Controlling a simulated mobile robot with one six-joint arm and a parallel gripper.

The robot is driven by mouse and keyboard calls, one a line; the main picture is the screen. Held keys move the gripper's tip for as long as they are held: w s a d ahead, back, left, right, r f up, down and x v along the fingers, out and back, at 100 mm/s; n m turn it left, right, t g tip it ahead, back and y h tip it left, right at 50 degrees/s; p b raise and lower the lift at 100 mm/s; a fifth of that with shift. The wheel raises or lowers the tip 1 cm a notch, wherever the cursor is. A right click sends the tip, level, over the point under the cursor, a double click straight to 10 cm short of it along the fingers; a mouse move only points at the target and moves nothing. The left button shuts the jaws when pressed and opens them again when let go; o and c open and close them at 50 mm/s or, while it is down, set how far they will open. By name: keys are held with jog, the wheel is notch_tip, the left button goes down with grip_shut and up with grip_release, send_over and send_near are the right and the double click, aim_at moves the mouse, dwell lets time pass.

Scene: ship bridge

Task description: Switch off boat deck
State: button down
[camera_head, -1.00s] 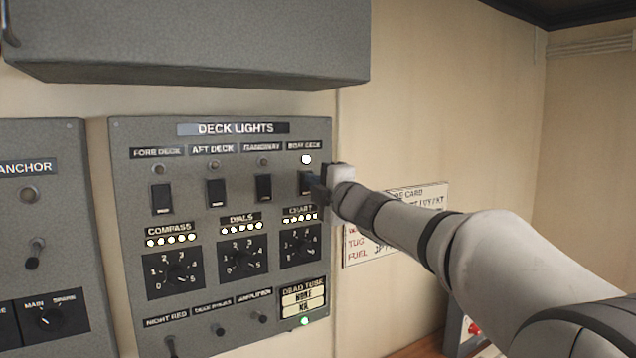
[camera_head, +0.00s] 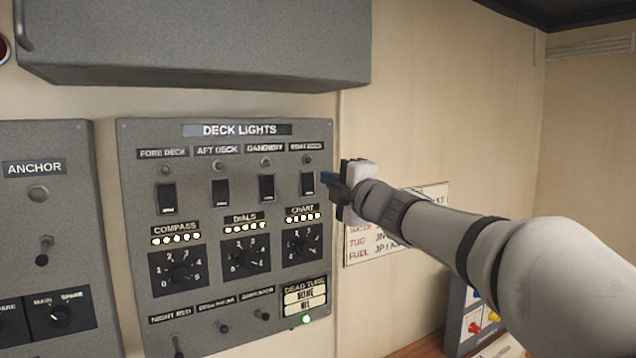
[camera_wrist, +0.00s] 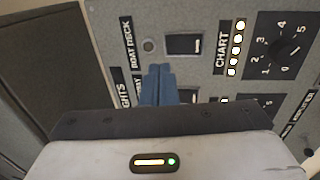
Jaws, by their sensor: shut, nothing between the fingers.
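The boat deck switch (camera_head: 307,183) is a black rocker at the right end of the top row on the grey deck lights panel (camera_head: 128,230). Its lamp (camera_head: 306,160) above it is dark. The switch also shows in the wrist view (camera_wrist: 186,44), beside the BOAT DECK label (camera_wrist: 128,45) and its unlit lamp (camera_wrist: 149,46). My gripper (camera_head: 324,178) is just right of the switch in the head view, apparently off the panel face. Its blue fingertips (camera_wrist: 158,72) are together and empty. In the wrist view they cover part of the neighbouring gangway area.
The fore deck (camera_head: 167,197), aft deck (camera_head: 220,191) and gangway (camera_head: 267,187) switches sit in the same row, lamps dark. Dials with lit dots lie below. A grey box (camera_head: 200,45) overhangs the panel. A wall card (camera_head: 372,243) is behind my arm.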

jog(key=r+v, duration=0.1)
jog(key=v, duration=0.6)
jog(key=shift+s+d+r+b, duration=0.2)
jog(key=shift+d+b, duration=0.1)
jog(key=shift+b, duration=0.1)
jog(key=s+d+f+m+g+h, duration=0.2)
jog(key=s+d+f+m+h, duration=0.2)
jog(key=d+f+m+h, duration=0.4)
jog(key=s+d+f+m+g+h, duration=0.1)
jog(key=s+d+f+m+h, duration=0.35)
jog(key=f+m, duration=0.65)
jog(key=s+f+m+g+y, duration=0.1)
jog(key=s+f+m+g, duration=0.4)
jog(key=s+f, duration=1.2)
jog(key=a+f+g+b, duration=0.1)
jog(key=f+g, duration=0.1)
jog(key=g, duration=0.2)
jog(key=shift+m+y, duration=0.35)
jog(key=shift+m, duration=0.05)
